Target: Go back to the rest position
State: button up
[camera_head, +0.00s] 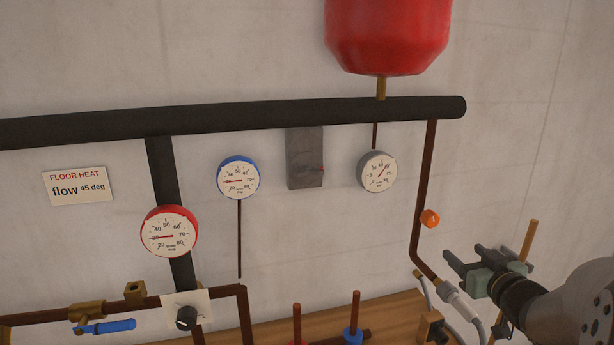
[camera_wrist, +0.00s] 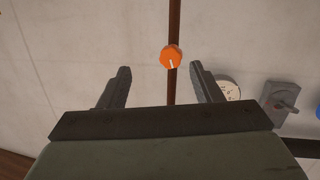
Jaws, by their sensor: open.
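My gripper (camera_head: 447,266) is at the right of the head view, in front of the wall and right of the brown vertical pipe. In the wrist view my gripper (camera_wrist: 160,82) has its two fingers wide apart with nothing between them. An orange knob (camera_wrist: 171,57) with a white mark shows just beyond the fingertips, on the brown pipe (camera_wrist: 174,20). In the head view the orange knob (camera_head: 430,218) sits above and left of my gripper, apart from it.
A thick black pipe (camera_head: 250,115) runs across the wall under a red tank (camera_head: 388,35). Red-rimmed (camera_head: 169,231), blue-rimmed (camera_head: 238,177) and grey (camera_head: 377,171) gauges hang below. A grey box with a lever (camera_head: 305,158) and blue valve handle (camera_head: 110,327) also show. Upper right wall is clear.

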jog(key=s+a+f+g, duration=0.4)
jog(key=s+a+g, duration=0.1)
jog(key=s+a, duration=0.2)
jog(key=s+a+f+m+g, duration=0.1)
jog(key=s+a+f+g, duration=0.4)
jog(key=s+a, duration=0.3)
jog(key=s+a+f+g, duration=0.4)
jog(key=s+a+g, duration=0.2)
jog(key=s, duration=0.3)
jog(key=shift+s+a+f+h, duration=0.25)
jog(key=shift+s+a+h, duration=0.05)
jog(key=shift+a, duration=0.45)
dwell(3.1)
